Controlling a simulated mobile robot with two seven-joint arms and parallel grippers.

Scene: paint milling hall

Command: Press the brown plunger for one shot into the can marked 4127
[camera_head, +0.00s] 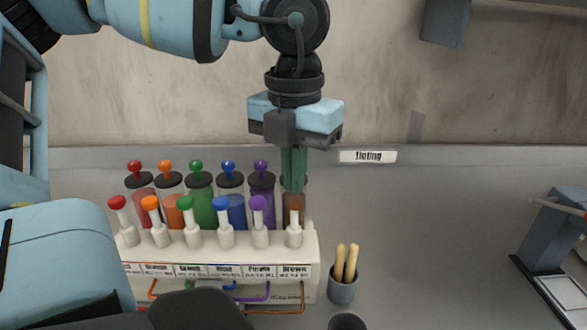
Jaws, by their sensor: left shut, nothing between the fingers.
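The brown plunger (294,203) is at the right end of the front row of plungers on a white dispenser (290,252), above a label that reads Brown. My left gripper (293,189) is shut and empty, pointing down with green fingers. Its tips are right at the brown knob; I cannot tell whether they touch it. The gripper hides most of the brown canister behind. No can with a readable 4127 is in view. My right gripper is not in view.
Red, orange, green, blue and purple plungers stand left of the brown one, with coloured canisters (201,203) behind. A grey cup (343,291) with wooden sticks stands to the right. A dark round thing (347,322) is cut off below it.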

